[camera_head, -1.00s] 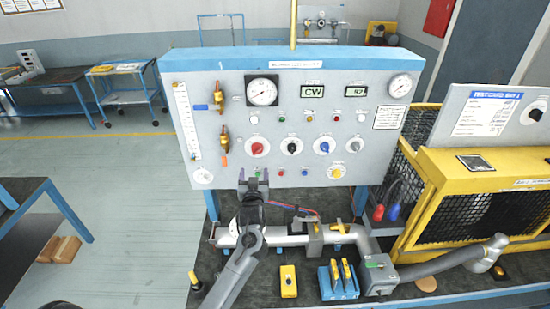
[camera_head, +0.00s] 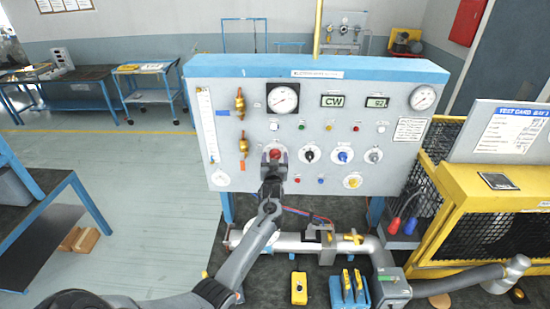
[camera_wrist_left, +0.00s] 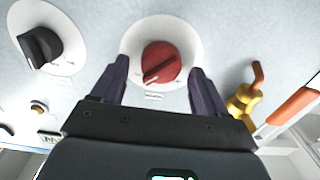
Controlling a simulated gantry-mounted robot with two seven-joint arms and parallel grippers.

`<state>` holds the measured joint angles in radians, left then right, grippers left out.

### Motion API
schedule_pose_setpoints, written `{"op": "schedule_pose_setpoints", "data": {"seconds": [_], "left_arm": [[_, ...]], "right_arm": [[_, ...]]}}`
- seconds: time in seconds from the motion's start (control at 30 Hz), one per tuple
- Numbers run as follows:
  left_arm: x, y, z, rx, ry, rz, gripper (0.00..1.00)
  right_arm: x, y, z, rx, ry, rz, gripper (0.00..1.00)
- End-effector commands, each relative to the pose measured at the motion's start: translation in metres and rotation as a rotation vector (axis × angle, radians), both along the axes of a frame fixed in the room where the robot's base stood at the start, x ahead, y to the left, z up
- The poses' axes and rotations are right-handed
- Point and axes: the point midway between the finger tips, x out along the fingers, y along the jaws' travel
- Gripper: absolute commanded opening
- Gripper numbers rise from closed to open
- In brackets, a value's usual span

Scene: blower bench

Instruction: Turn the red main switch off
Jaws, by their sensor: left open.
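The red main switch (camera_head: 275,154) is a round knob on a white disc at the left of the grey panel's row of knobs. In the left wrist view the red knob (camera_wrist_left: 161,62) shows between my fingers, with its pointer ridge aimed to the lower left. My left gripper (camera_head: 274,160) is open in front of the red switch and hides part of it. In the left wrist view the fingers of this gripper (camera_wrist_left: 155,85) stand on both sides of the knob; I cannot tell whether they touch it. My right gripper is not in view.
A black knob (camera_head: 310,154) sits right of the red switch, then a blue knob (camera_head: 344,155). Brass valve fittings (camera_head: 243,143) with an orange lever stand to its left. Below the panel runs a grey pipe (camera_head: 290,243). A yellow caged unit (camera_head: 480,190) stands at the right.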

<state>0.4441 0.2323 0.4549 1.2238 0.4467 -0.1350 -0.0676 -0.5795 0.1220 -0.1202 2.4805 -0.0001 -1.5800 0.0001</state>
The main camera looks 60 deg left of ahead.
Motion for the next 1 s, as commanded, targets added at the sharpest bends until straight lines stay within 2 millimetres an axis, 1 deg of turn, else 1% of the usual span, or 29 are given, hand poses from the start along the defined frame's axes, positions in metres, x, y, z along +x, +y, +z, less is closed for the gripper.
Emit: {"op": "schedule_pose_setpoints", "data": {"seconds": [0.1, 0.4, 0.47, 0.6, 0.77, 0.8, 1.0], "left_arm": [[0.0023, 0.0034, 0.0001, -0.001, 0.0, 0.0, 0.74], [0.0027, 0.0042, -0.0001, -0.001, -0.001, 0.0, 0.74], [0.0027, 0.0042, -0.0001, -0.001, -0.001, 0.0, 0.66], [0.0026, 0.0042, -0.0001, -0.001, -0.001, 0.0, 0.45], [0.0026, 0.0041, -0.0001, -0.001, -0.001, 0.0, 0.2], [0.0026, 0.0041, -0.0001, -0.001, -0.001, 0.0, 0.18], [0.0025, 0.0041, -0.0007, -0.01, -0.015, 0.001, 0.18]], "right_arm": [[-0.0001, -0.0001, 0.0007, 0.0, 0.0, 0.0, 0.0], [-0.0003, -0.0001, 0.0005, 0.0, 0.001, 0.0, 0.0], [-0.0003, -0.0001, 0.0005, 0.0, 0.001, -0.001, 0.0], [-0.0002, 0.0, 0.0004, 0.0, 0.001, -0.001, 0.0], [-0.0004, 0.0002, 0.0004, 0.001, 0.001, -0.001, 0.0], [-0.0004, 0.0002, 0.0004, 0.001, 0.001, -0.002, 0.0], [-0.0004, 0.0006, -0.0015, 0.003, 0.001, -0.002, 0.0]]}}
